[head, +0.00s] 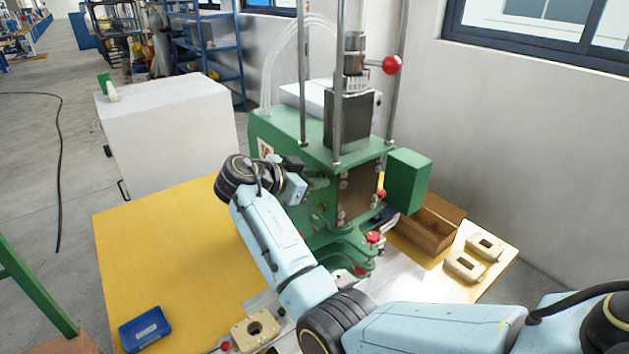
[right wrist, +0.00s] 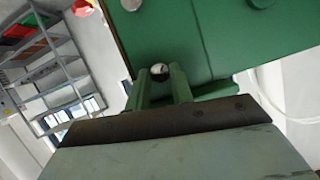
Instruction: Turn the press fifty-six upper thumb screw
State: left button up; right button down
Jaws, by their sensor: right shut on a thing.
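The green press (head: 290,135) stands at the back of the yellow table. My right arm reaches across to its left side, and the right gripper (head: 312,185) is up against that side, its fingertips partly hidden. In the right wrist view, the two fingers (right wrist: 160,78) are shut on a small round dark and silvery piece, which looks like the upper thumb screw (right wrist: 159,69), right by the green press body (right wrist: 215,40). Most of the screw is hidden between the fingers. My left gripper is not in view.
A red ball-ended lever (head: 392,65) is high on the press, with a green box (head: 409,180) at its right. A wooden box (head: 432,228) and cream parts (head: 464,267) lie right. A blue tray (head: 144,330) is front left. The table's left part is clear.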

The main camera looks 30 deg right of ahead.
jog(key=shift+w+f+n+g+h+b, duration=0.2)
jog(key=shift+n+g+h+b, duration=1)
jog(key=shift+n, duration=2.15)
jog(key=shift+w+f+n+g+h+b, duration=0.2)
jog(key=shift+n+g+h+b, duration=0.8)
jog(key=shift+n+b, duration=1.7)
jog(key=shift+w+f+n+g+h+b, duration=0.2)
jog(key=shift+n+g+h+b, duration=1)
jog(key=shift+n, duration=2.75)
jog(key=shift+s+f+g+y+p, duration=0.1)
jog(key=shift+g+y+p, duration=0.2)
jog(key=shift+y, duration=0.2)
jog(key=c, duration=1.2)
grip_release()
jog(key=shift+c, duration=0.2)
